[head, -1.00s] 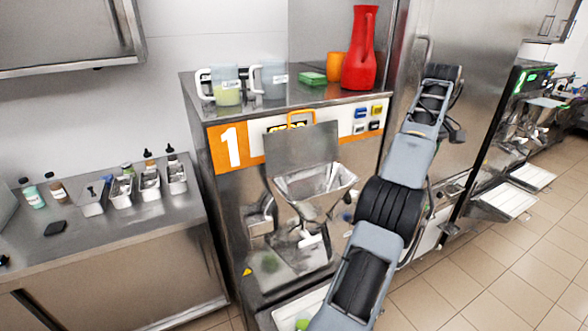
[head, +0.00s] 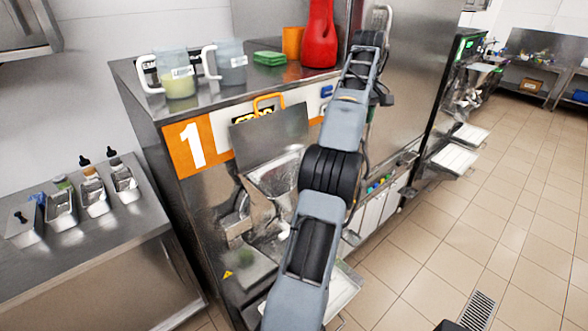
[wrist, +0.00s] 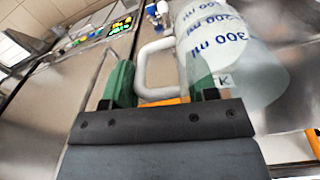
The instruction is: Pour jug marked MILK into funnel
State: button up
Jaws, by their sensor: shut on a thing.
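In the wrist view my gripper (wrist: 160,78) has its green fingers on either side of the white handle of a pale jug (wrist: 232,55). The jug has blue "200 ml" and "300 ml" marks and a small label of which only a "K" shows. It appears tilted in this view; its contents cannot be made out. In the head view I cannot make out the gripper or held jug at the far end of my arm. The metal funnel (head: 272,182) is on the front of machine 1, below a raised metal plate, partly covered by my arm.
A counter with small tubs (head: 93,200) is at left. Tiled floor is clear at right.

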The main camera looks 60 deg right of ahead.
jog(key=shift+w+a+r+g+h, duration=0.2)
jog(key=shift+a+r+g+h, duration=0.05)
jog(key=shift+a+r+h, duration=0.25)
jog(key=shift+w+a+r+g+h, duration=0.15)
jog(key=shift+a+r+g+h, duration=0.1)
jog(key=shift+a+r+h, duration=0.2)
jog(key=shift+w+a+r+g+h, duration=0.1)
jog(key=shift+w+a+g+h, duration=0.2)
jog(key=shift+a+g+h, duration=0.25)
jog(key=w+a+g+h, duration=0.3)
jog(key=a+h, duration=0.2)
jog(key=h, duration=0.1)
jog(key=shift+a+r+h, duration=0.2)
jog(key=shift+r+h, duration=0.2)
jog(key=shift+r, duration=0.05)
jog(key=shift+w+a+f+g+h+b, duration=0.35)
jog(key=shift+a+g+h+b, duration=0.35)
jog(key=shift+b, duration=1.3)
jog(key=shift+w+h, duration=0.1)
jog(key=shift+h, duration=0.2)
jog(key=shift+w+a+b, duration=0.1)
jog(key=shift+a+b, duration=0.15)
jog(key=shift+b, duration=0.25)
